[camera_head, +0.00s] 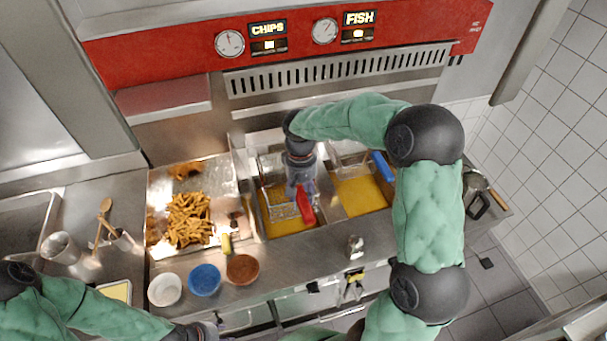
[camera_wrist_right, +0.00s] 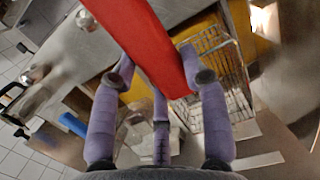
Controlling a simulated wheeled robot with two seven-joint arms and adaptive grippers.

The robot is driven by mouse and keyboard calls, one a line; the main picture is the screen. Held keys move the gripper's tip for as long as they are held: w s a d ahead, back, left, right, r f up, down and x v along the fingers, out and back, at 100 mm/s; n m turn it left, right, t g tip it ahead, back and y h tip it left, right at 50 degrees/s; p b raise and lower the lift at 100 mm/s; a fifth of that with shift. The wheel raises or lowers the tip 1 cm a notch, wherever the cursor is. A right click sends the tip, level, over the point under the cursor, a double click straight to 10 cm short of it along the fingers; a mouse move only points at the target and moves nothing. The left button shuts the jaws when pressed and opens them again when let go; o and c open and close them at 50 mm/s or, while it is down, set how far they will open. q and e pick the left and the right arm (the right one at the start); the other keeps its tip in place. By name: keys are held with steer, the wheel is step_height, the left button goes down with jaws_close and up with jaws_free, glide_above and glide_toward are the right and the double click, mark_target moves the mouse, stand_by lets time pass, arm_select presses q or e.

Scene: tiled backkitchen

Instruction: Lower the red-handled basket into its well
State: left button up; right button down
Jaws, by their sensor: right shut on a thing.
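The red-handled basket (camera_head: 281,205) is a wire basket over the left well (camera_head: 290,226), which holds yellow oil. I cannot tell how deep the basket sits in the well. My right gripper (camera_head: 302,188) reaches down from above and is shut on the red handle (camera_head: 306,206). In the right wrist view the red handle (camera_wrist_right: 150,38) runs between my purple fingers, and the wire basket (camera_wrist_right: 218,88) shows beyond it, near yellow oil. My left gripper (camera_head: 207,330) is at the bottom edge, mostly cut off, so its jaws do not show.
The right well (camera_head: 362,196) also holds yellow oil; a blue handle (camera_head: 383,166) is beside it. A tray of chips (camera_head: 190,220) lies left of the wells. A white bowl (camera_head: 165,289), blue bowl (camera_head: 205,280) and brown bowl (camera_head: 242,268) stand along the front counter.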

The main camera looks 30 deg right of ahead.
steer(key=shift+f+b, duration=7.65)
steer(key=shift+f, duration=4.15)
steer(key=c, duration=0.6)
jaws_free()
steer(key=shift+r, duration=0.1)
steer(key=r, duration=0.4)
steer(key=w+r, duration=0.1)
steer(key=r, duration=0.6)
steer(key=shift+w+d+r, duration=0.2)
steer(key=shift+w+r, duration=0.1)
steer(key=shift+r, duration=0.1)
